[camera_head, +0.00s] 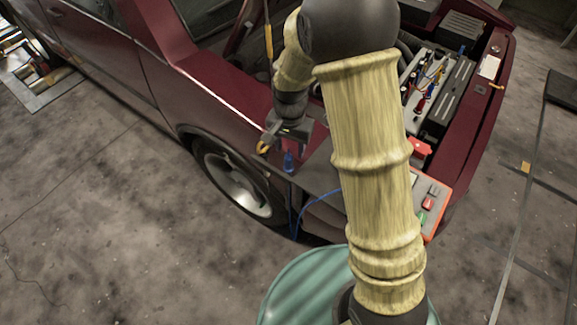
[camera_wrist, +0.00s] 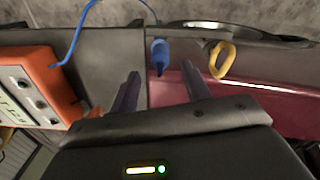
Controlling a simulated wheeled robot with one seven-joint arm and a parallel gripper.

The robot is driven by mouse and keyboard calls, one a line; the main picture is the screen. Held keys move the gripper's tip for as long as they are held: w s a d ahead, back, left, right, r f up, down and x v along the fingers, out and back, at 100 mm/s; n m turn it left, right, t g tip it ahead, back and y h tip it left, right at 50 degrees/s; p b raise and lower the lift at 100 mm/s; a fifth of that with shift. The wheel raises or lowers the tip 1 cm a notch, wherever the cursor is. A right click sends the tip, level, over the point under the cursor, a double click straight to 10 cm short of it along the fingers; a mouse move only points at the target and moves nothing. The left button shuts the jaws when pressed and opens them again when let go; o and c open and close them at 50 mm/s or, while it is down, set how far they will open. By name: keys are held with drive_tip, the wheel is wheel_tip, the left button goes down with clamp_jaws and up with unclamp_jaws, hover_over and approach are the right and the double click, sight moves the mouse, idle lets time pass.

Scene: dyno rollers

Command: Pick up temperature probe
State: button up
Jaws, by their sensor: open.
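A small blue probe on a blue cable, which looks like the temperature probe, lies near the edge of a grey surface. It shows in the wrist view (camera_wrist: 160,54) and in the head view (camera_head: 288,162). Its tip points toward my gripper (camera_wrist: 162,82). My gripper is open and empty, with one finger to each side of the probe's line. The probe appears just beyond the fingertips, with no visible contact. In the head view my gripper (camera_head: 286,142) is beside the front fender, just above the probe.
A yellow loop (camera_wrist: 221,60) lies right of the probe. An orange box (camera_wrist: 48,88) with buttons is to the left; the blue cable runs toward it. The dark red car (camera_head: 190,90) has an open engine bay.

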sight(289, 155)
drive_tip(key=shift+f, duration=0.1)
drive_tip(key=shift+s+a+f+p, duration=0.1)
drive_tip(key=shift+f+p, duration=0.2)
drive_tip(key=shift+f, duration=1)
drive_tip(key=shift+s+a+f+p, duration=0.1)
drive_tip(key=shift+f+p, duration=0.2)
drive_tip(key=shift+f, duration=0.95)
clamp_jaws()
